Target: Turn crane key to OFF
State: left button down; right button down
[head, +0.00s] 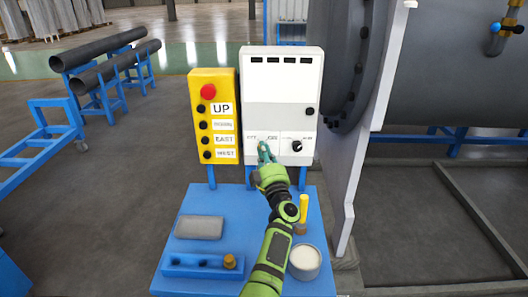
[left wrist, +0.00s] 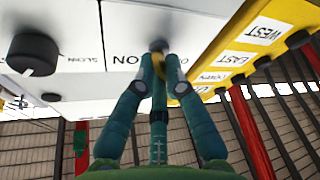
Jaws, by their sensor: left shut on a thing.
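The white control box (head: 283,92) stands upright behind the blue table. My left gripper (head: 265,152) reaches up to the lower left of its face, where small labels are printed. In the head view the key is hidden behind the fingers. My right gripper is in neither view.
A black knob (head: 297,146) sits right of the gripper. The yellow button panel (head: 213,115) with a red button (head: 208,91) stands close on the left. The blue table (head: 195,256) holds a grey block (head: 199,228), a yellow-handled tool (head: 303,208) and a round tin (head: 304,261).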

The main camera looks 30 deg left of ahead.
pick_arm(q)
jog(key=shift+n, duration=0.4)
jog(key=c, duration=1.3)
grip_release()
